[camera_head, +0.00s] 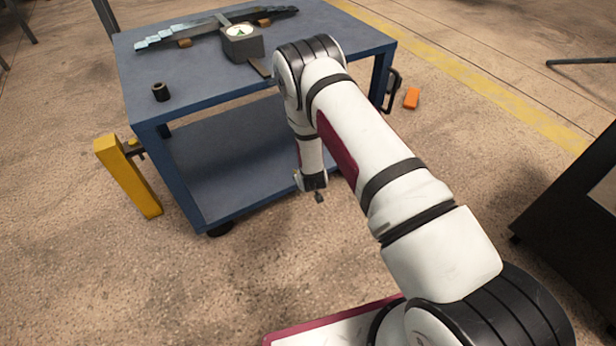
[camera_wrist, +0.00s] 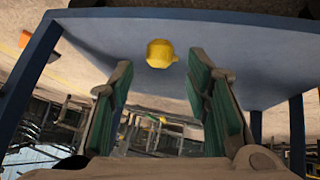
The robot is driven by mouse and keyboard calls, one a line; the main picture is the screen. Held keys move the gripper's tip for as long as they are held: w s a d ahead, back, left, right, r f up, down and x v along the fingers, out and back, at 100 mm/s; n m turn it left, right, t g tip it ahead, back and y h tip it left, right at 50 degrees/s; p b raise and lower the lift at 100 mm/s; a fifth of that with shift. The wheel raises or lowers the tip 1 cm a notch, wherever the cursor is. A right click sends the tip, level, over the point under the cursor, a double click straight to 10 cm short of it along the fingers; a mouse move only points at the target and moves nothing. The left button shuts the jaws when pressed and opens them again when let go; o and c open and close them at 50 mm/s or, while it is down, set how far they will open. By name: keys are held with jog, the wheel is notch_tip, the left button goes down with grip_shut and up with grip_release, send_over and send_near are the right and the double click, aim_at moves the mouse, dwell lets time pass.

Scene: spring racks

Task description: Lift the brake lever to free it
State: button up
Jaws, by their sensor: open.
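My gripper (camera_wrist: 160,68) is open in the wrist view, with green pads on both fingers and nothing touching them. A rounded yellow thing (camera_wrist: 159,53) shows between the fingertips, beyond them, against the blue table; I cannot tell whether it is the brake lever. In the head view my gripper (camera_head: 316,192) hangs low in front of the blue table (camera_head: 140,80), partly hidden by my arm. A small yellow part (camera_head: 133,143) sits by the table's left leg, beside a yellow post (camera_head: 128,178). No brake lever can be identified for certain.
The lower shelf (camera_head: 230,150) looks empty. An orange piece (camera_head: 411,98) shows right of the table. A dark cabinet (camera_head: 570,205) stands at the right.

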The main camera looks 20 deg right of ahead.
jog(key=v, duration=0.6)
jog(key=shift+s+r, duration=0.2)
jog(key=shift+r, duration=0.15)
